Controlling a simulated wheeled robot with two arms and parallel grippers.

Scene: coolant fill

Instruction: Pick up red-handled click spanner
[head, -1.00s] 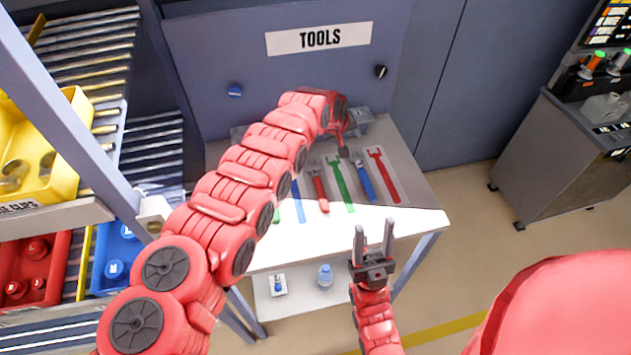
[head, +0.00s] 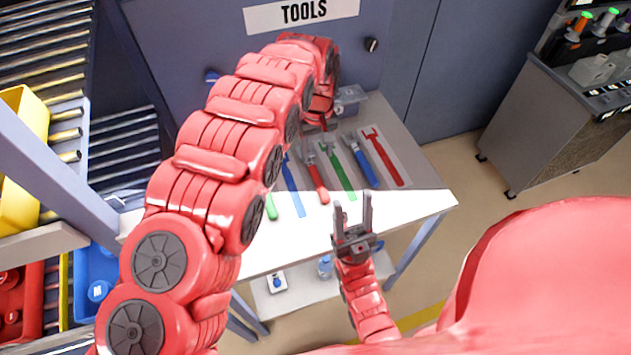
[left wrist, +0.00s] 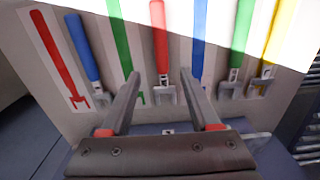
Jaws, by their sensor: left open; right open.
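The red-handled spanner (head: 318,185) lies on the tool table with its handle toward the front edge. In the left wrist view the red-handled spanner (left wrist: 160,50) has its grey jaw end toward my gripper and shows between the finger lines. My left gripper (head: 324,124) is over the back of the table, near the spanner's jaw end, and partly hidden by my arm. In the left wrist view my left gripper (left wrist: 160,73) is open and empty; the height gap is hard to judge. My right gripper (head: 353,205) is open and empty, by the table's front edge.
A blue-handled spanner (head: 361,166) lies to the right, past a green painted outline (head: 341,174); a red outline (head: 384,158) is further right. A blue outline (head: 293,188) is on the left. A green-handled spanner (left wrist: 241,40) and a yellow-handled one (left wrist: 283,40) show in the wrist view. A clear box (head: 350,99) stands behind.

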